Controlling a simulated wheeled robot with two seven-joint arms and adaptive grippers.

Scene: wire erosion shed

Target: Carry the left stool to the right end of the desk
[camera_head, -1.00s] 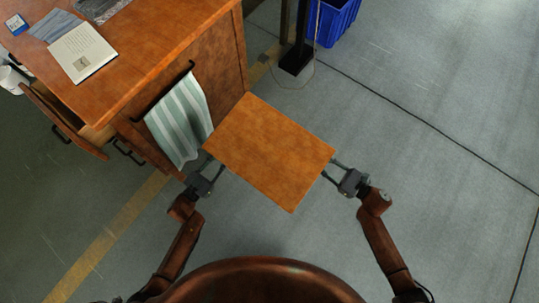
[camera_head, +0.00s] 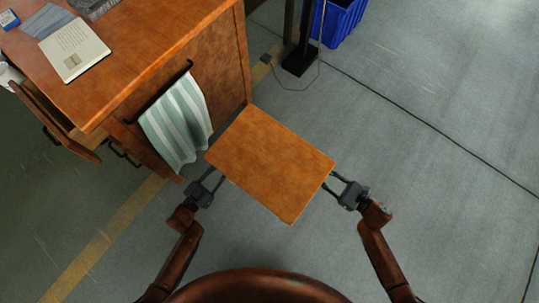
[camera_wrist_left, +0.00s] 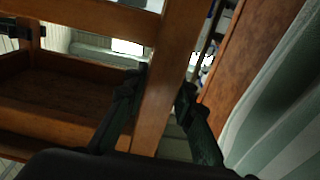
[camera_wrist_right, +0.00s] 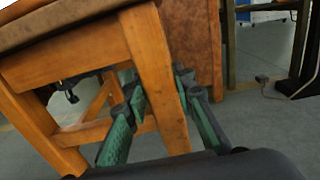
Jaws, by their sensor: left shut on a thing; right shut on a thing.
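The wooden stool (camera_head: 268,162) has a square orange-brown seat and sits between my two arms, beside the right end of the desk (camera_head: 150,50). My left gripper (camera_head: 214,178) is shut on a stool leg, which shows between its fingers in the left wrist view (camera_wrist_left: 163,85). My right gripper (camera_head: 333,182) is shut on another leg at the opposite side; that leg shows in the right wrist view (camera_wrist_right: 155,75). The seat hides most of the legs in the head view, and I cannot tell whether they touch the floor.
A striped towel (camera_head: 178,122) hangs on the desk's end, close to the stool's left corner. A drawer (camera_head: 62,125) stands open at left. A blue bin (camera_head: 340,18) and a dark post foot (camera_head: 300,61) stand beyond the stool. The floor at right is clear.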

